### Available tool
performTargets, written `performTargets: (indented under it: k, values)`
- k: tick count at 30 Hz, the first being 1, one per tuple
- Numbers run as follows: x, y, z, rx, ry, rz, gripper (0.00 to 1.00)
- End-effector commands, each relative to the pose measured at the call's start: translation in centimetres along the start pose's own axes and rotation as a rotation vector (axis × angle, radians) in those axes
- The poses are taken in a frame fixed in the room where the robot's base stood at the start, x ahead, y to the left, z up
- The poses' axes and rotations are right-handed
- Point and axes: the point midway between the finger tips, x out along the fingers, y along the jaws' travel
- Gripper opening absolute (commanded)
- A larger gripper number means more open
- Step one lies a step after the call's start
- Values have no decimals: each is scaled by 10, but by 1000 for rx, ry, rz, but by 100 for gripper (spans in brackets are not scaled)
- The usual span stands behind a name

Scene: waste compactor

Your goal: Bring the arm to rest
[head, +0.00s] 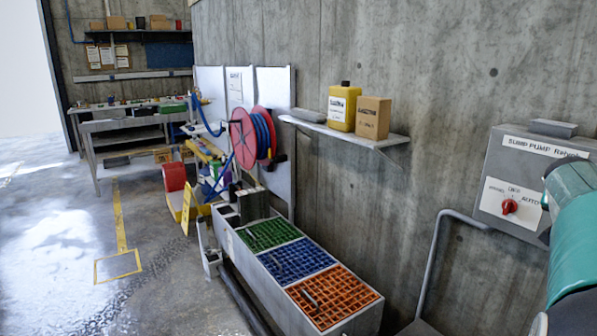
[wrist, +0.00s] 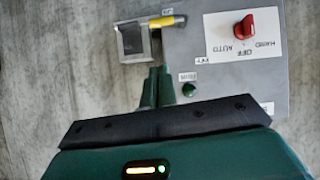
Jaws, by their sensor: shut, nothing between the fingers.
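My gripper (wrist: 158,88) shows in the wrist view with its two dark green fingers together and nothing between them. The sump pump panel (head: 491,165) is on the wall there, partly behind my arm.
The panel has a red selector knob (head: 509,206), also in the wrist view (wrist: 243,27), and a green button (wrist: 189,89). A bent grey pipe (head: 437,250) stands below it. A wall shelf (head: 345,131) holds a yellow jug (head: 343,107) and a box (head: 373,118). Floor is open at left.

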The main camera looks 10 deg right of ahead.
Motion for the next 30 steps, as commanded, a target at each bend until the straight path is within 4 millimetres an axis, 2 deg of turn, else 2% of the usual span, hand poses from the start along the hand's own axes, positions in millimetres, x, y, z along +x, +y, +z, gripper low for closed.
performTargets:
  k: [2,5,9,11,15,19,21,24,27,30]
  values:
    - [-15,-17,13,-15,-23,-45,0]
    - [-47,-47,43,-56,-73,-132,0]
    - [-108,-92,103,-154,-158,-287,0]
    - [-135,-108,131,-206,-191,-351,0]
    - [-198,-134,200,-344,-260,-496,0]
    - [-255,-143,270,-492,-310,-624,0]
    - [-283,-141,308,-578,-332,-686,0]
    - [-312,-133,357,-689,-356,-758,0]
    - [-330,-125,390,-768,-370,-804,0]
    - [-336,-120,406,-807,-378,-823,0]
